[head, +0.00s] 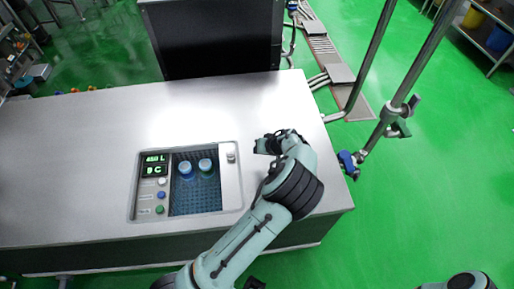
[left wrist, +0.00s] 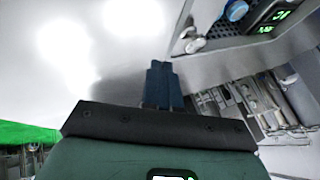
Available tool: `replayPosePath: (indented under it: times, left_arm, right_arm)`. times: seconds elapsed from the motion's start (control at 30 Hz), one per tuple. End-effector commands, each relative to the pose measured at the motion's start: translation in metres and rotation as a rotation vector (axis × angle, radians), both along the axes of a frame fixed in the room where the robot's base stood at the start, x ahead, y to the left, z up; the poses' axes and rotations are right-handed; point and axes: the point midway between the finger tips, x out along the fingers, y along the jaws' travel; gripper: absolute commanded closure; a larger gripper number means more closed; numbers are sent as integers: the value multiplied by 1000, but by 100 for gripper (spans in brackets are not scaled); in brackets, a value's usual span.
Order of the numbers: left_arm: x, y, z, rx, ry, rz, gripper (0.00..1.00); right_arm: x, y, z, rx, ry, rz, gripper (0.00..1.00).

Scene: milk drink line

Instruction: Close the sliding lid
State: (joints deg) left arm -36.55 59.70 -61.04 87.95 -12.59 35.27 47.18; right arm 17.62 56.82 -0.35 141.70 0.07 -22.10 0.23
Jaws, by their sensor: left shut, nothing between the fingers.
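The sliding lid (head: 231,183) is a pale panel with a small knob (head: 231,156), at the right end of a recessed unit in the steel counter. The recess (head: 195,205) left of it is uncovered and holds two blue-capped bottles (head: 185,172) and (head: 205,166). My left gripper (head: 262,146) is right of the lid, above the counter and apart from the knob. Its fingers (left wrist: 162,85) are shut and empty in the left wrist view, where the knob (left wrist: 192,44) shows up and to the right. My right gripper is not in view.
A control panel (head: 155,187) with green displays and several buttons sits left of the recess. The counter (head: 80,170) is clear to the left. A dark box-shaped machine (head: 215,40) stands behind. Metal pipes (head: 390,120) rise off the counter's right side.

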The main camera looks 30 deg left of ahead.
Motion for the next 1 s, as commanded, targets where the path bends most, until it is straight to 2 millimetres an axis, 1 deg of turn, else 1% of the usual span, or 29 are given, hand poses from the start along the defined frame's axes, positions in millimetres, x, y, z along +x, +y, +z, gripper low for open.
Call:
replayPosePath:
  times: [0.03, 0.1, 0.2, 0.3, 0.43, 0.6, 1.0]
  left_arm:
    - [0, 9, -10, 2, 4, 4, 100]
    - [2, 18, -22, 2, 4, 3, 100]
    - [4, 31, -39, 1, 3, 4, 100]
    - [5, 42, -52, 0, 2, 4, 100]
    - [-5, 60, -48, -1, -2, 4, 100]
    - [-11, 71, -49, -1, -1, 2, 100]
    - [-13, 73, -50, -1, -1, 0, 100]
  right_arm:
    - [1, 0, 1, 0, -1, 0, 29]
    - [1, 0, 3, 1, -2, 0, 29]
    - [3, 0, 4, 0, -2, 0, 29]
    - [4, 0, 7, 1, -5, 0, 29]
    - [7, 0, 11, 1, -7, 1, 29]
    - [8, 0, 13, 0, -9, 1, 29]
    - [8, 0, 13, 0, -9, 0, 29]
